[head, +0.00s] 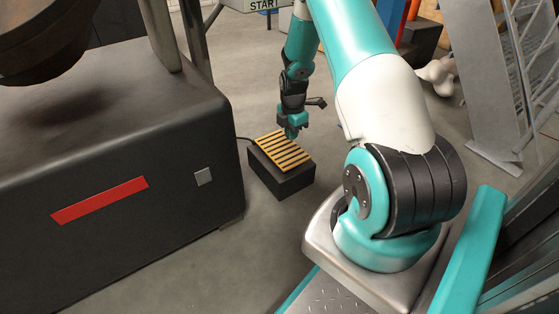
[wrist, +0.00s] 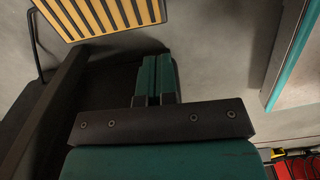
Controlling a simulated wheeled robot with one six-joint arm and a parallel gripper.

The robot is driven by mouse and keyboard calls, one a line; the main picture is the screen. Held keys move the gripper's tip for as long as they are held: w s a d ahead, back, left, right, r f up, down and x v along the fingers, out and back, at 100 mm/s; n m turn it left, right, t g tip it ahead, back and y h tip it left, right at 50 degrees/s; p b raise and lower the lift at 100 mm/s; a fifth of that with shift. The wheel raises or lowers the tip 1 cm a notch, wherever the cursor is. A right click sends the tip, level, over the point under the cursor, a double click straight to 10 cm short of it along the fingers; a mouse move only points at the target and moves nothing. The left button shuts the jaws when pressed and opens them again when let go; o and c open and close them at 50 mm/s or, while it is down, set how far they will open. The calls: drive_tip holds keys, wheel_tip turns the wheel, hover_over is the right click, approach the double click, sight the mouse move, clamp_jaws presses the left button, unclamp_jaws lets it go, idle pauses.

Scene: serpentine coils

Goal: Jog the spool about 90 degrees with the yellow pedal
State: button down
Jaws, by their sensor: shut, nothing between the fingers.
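The yellow pedal (head: 283,149) has black stripes and slopes on top of a dark block (head: 284,180) on the floor. In the wrist view the striped pedal (wrist: 105,15) shows at the top. My gripper (head: 291,135) points down at the pedal's far right part, at or just above its surface; I cannot tell whether it touches. In the wrist view its teal fingers (wrist: 156,75) are together with nothing between them. At the top left of the head view is the underside of a brown round body (head: 45,40), perhaps the spool; most of it is cut off.
A large dark machine base (head: 120,170) with a red stripe stands left of the pedal. A grey metal stand (head: 478,80) is at the upper right. A START sign (head: 262,5) shows at the top. Grey floor (head: 240,270) is clear in front of the pedal.

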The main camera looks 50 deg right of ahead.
drive_tip(key=b, duration=0.9)
approach(289, 169)
wheel_tip(289, 169, down, 7)
drive_tip(key=shift+f, duration=0.2)
drive_tip(key=shift+s+a+f, duration=0.1)
drive_tip(key=shift+s+f, duration=0.1)
drive_tip(key=shift+f, duration=0.9)
idle(0.9)
idle(3.7)
wheel_tip(289, 169, up, 14)
drive_tip(key=s+p, duration=0.1)
drive_tip(key=p, duration=0.9)
drive_tip(key=shift+s+a, duration=0.15)
